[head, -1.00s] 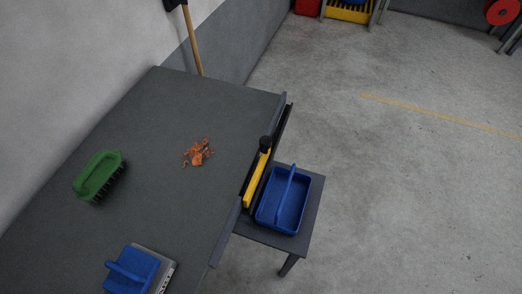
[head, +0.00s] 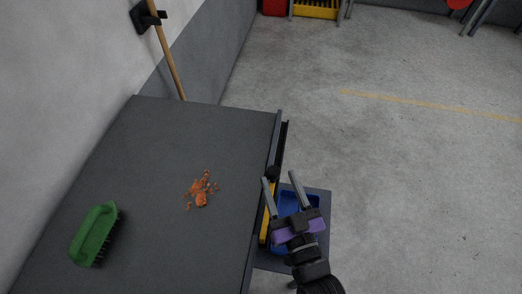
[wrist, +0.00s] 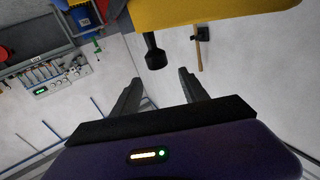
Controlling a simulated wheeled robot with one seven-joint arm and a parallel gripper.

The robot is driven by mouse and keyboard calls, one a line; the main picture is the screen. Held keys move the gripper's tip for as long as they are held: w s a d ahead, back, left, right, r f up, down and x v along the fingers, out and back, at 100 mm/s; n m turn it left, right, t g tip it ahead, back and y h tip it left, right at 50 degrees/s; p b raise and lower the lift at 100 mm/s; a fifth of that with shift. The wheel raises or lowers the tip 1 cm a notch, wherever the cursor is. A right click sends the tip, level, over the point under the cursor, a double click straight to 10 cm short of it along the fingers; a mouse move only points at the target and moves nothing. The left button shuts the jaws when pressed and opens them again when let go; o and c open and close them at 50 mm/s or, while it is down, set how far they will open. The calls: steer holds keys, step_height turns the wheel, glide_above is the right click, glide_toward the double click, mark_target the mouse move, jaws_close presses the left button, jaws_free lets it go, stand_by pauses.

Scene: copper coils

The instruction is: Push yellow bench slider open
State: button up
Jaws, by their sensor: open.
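The yellow slider (head: 264,226) runs along the right edge of the grey bench (head: 215,140), with a black knob (head: 273,172) at its far end. In the wrist view the yellow slider (wrist: 210,12) fills the top, and its black knob (wrist: 154,52) hangs just beyond the fingertips. My gripper (head: 280,178) is open and empty, its fingers pointing away from me beside the knob. In the head view one fingertip overlaps the area just below the knob. I cannot tell whether it touches. My gripper and wrist hide part of the slider's right side.
Orange copper scraps (head: 201,190) and a green brush (head: 94,234) lie on the bench. A blue tray (head: 287,205) on a low side table (head: 322,207) sits under my gripper, partly hidden. A broom handle (head: 170,62) leans at the wall. Floor to the right is clear.

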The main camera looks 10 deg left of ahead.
steer(key=shift+w+a+f, duration=0.1)
steer(key=shift+a+f, duration=0.1)
steer(key=shift+f, duration=0.7)
steer(key=shift+w+r, duration=0.15)
steer(key=shift+w, duration=0.05)
steer(key=shift+p+x, duration=0.7)
steer(key=shift+x, duration=2.8)
jaws_close()
